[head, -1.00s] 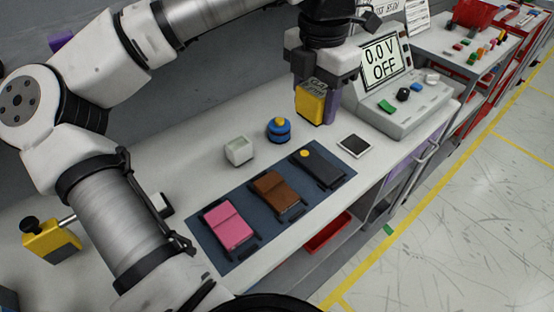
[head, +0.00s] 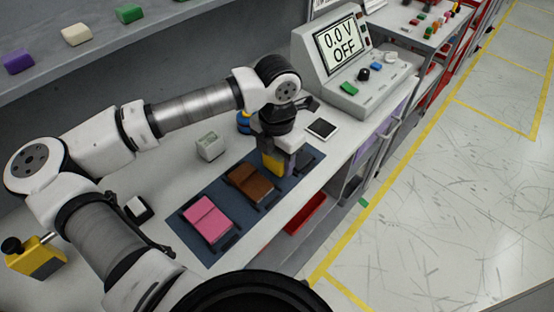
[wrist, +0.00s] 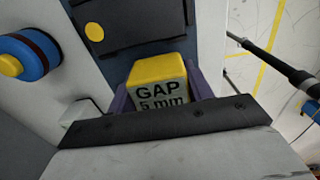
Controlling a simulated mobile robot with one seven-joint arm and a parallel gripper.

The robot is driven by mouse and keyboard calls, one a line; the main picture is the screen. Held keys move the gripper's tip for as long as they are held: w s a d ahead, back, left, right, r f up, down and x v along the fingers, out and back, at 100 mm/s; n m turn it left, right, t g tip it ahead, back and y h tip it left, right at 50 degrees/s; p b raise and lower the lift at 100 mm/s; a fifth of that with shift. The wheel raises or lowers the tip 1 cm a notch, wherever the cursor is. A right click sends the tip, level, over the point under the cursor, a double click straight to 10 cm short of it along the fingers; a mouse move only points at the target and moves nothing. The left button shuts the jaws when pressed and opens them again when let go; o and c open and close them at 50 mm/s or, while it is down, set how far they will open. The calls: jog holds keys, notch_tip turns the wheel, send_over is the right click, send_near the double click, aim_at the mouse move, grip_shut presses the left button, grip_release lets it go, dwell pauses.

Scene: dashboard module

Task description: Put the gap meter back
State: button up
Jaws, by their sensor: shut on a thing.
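The gap meter is a yellow block (head: 272,163) with a pale face; in the wrist view it (wrist: 158,72) reads "GAP 5 mm". My gripper (wrist: 160,90) is shut on it, with a purple finger at each side. In the head view my gripper (head: 282,158) points down over the right end of the dark blue mat (head: 216,188). A black module (head: 308,160) with a yellow dot lies there, largely hidden behind the gripper; it also shows just beyond the block in the wrist view (wrist: 140,20). I cannot tell whether the block touches anything below.
A brown module (head: 251,184) and a pink module (head: 208,219) lie on the mat. Behind it stand a small pale box (head: 210,146) and a blue round part (head: 244,122). A flat tile (head: 322,128) and a console (head: 342,65) reading "0.0 V OFF" are at the right.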

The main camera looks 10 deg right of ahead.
jog(key=shift+f, duration=1)
jog(key=shift+f, duration=0.2)
jog(key=o, duration=1.2)
jog(key=shift+c, duration=0.2)
jog(key=shift+r, duration=0.15)
